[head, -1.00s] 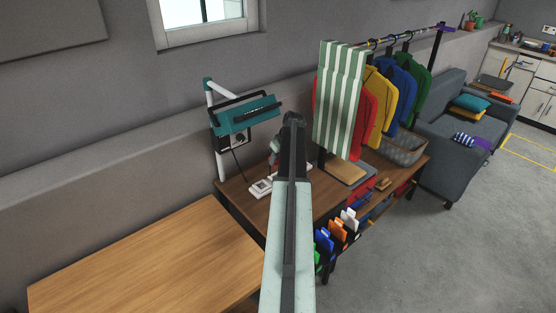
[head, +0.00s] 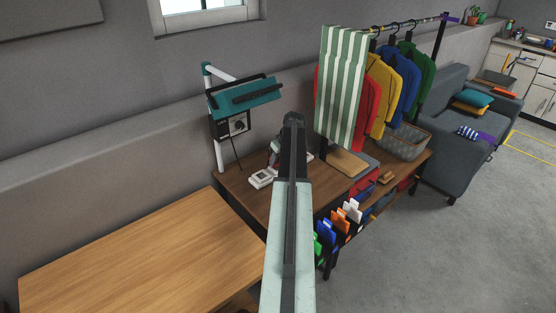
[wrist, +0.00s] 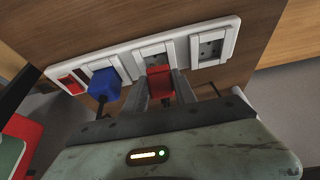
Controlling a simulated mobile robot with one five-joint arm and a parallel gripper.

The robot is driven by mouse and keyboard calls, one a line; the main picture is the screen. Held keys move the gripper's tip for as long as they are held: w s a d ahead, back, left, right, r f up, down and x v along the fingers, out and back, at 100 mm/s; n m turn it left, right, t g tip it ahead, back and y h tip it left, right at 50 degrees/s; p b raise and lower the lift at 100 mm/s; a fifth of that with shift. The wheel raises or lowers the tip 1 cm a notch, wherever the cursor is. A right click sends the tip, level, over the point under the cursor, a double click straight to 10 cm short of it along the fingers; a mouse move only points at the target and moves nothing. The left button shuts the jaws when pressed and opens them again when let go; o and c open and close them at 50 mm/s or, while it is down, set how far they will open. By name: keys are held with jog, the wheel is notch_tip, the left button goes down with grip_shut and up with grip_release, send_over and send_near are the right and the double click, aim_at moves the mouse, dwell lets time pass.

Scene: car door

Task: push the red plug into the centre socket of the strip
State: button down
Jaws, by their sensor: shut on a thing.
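The white socket strip (wrist: 118,58) runs across the wrist view on a brown wooden surface; it also shows in the head view (head: 262,178), partly hidden. A blue plug (wrist: 105,84) sits at its left socket. The red plug (wrist: 159,82) is between the fingers of my gripper (wrist: 161,86), which is shut on it. The plug is just in front of the centre socket (wrist: 153,55) and overlaps its lower edge in the picture. I cannot tell whether its pins have entered. The right socket (wrist: 210,47) is empty. In the head view my arm hides the plug.
A red switch (wrist: 71,84) sits at the strip's left end. A teal lamp-like device (head: 245,96) on a white post stands behind the bench (head: 232,190). A striped cloth (head: 341,88) and clothes hang to the right. A bare wooden table (head: 140,255) is at left.

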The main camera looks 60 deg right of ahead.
jog(key=shift+f+t+h+b, duration=0.1)
jog(key=shift+t+h+b, duration=0.6)
jog(key=shift+t+b, duration=1.2)
jog(key=shift+t+h+b, duration=0.5)
jog(key=shift+t+b, duration=1)
jog(key=shift+b, duration=1.5)
jog(key=shift+s, duration=0.2)
jog(key=shift+s+a, duration=0.2)
jog(key=shift+s, duration=0.3)
jog(key=shift+s+a, duration=0.2)
jog(key=shift+s, duration=0.3)
jog(key=shift+f+b, duration=0.9)
jog(key=shift+b, duration=0.25)
dwell(0.4)
jog(key=c, duration=0.9)
grip_release()
